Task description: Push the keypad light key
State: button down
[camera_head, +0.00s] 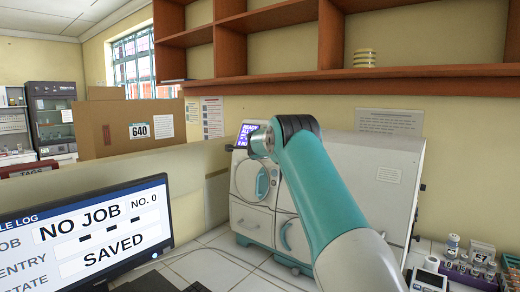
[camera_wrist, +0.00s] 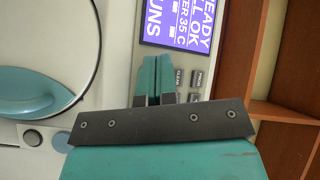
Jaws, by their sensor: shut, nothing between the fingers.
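The incubator (camera_head: 253,219) is a white cabinet on the counter with a lit purple screen (camera_head: 245,133) at its upper left. In the wrist view the screen (camera_wrist: 178,22) appears sideways, with keypad keys (camera_wrist: 196,78) beside it. One key label reads CLEAR; others are too small or covered to read. I cannot tell which is the light key. My gripper (camera_wrist: 157,60) is shut and empty, its teal fingers over the keypad and hiding part of it. Whether the tips touch the panel is unclear. In the head view my arm hides the gripper.
A round door with a teal handle (camera_wrist: 40,92) lies left of the keypad in the wrist view. A wooden shelf (camera_head: 400,76) hangs above the incubator. A monitor (camera_head: 85,232) stands front left. Tube racks (camera_head: 480,255) stand at the lower right.

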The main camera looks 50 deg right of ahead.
jog(key=shift+a, duration=0.2)
jog(key=shift+s+a+r+b, duration=0.1)
jog(key=shift+a+r+b, duration=0.4)
jog(key=shift+a, duration=0.35)
jog(key=shift+s+a+r+b, duration=0.1)
jog(key=shift+a+r+b, duration=0.3)
jog(key=shift+a+b, duration=0.35)
jog(key=shift+s+a+r+b, duration=0.1)
jog(key=shift+a+r+b, duration=0.35)
jog(key=shift+a, duration=0.5)
